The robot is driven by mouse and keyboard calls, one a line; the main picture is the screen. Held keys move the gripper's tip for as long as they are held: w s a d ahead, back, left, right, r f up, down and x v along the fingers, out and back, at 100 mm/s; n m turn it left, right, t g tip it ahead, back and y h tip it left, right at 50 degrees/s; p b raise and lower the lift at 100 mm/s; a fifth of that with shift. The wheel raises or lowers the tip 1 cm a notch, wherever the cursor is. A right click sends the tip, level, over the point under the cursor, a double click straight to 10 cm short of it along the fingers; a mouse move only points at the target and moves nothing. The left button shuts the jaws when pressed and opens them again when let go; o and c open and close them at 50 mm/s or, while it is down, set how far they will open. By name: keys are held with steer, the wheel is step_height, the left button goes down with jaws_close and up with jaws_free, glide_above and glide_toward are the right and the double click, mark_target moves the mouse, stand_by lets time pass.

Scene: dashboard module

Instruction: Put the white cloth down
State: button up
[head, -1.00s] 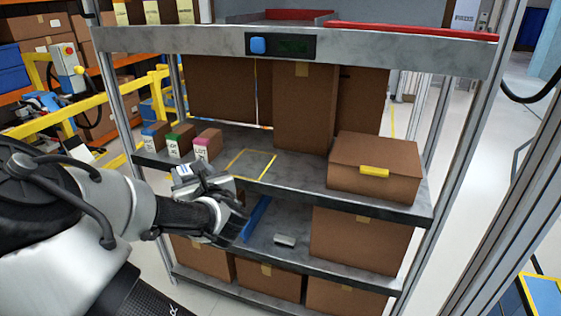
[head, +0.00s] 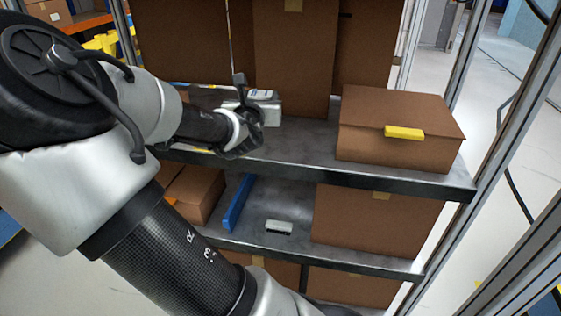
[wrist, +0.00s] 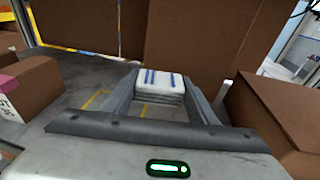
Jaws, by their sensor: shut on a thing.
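The white cloth is a folded block with blue stripes. It shows in the wrist view (wrist: 161,87) between the two fingers of my gripper (wrist: 165,100), which is shut on it. In the head view the cloth (head: 264,96) is at the far end of my gripper (head: 250,115), over the grey middle shelf (head: 300,150). A yellow outline (wrist: 97,101) on the shelf shows around and below the fingers in the wrist view. I cannot tell whether the cloth touches the shelf.
A cardboard box with a yellow tab (head: 400,155) stands to the right on the same shelf. Tall boxes (head: 292,60) stand behind. A small box with a pink label (wrist: 30,85) is at left. A blue divider (head: 238,203) and a small brush (head: 279,227) are on the shelf below.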

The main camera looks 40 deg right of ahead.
steer(key=m+g+h+b, duration=0.1)
steer(key=g+h+b, duration=0.1)
glide_above(281, 142)
step_height(281, 142, down, 3)
steer(key=shift+m, duration=0.3)
step_height(281, 142, down, 5)
steer(key=shift+s+r+b, duration=0.15)
steer(key=shift+r+b, duration=0.05)
steer(key=shift+b, duration=0.85)
steer(key=shift+t, duration=0.3)
steer(key=shift+a+f+b, duration=0.1)
steer(key=shift+f+b, duration=0.9)
steer(key=shift+f, duration=1.2)
steer(key=shift+f, duration=0.1)
steer(key=shift+f, duration=0.1)
steer(key=o, duration=1)
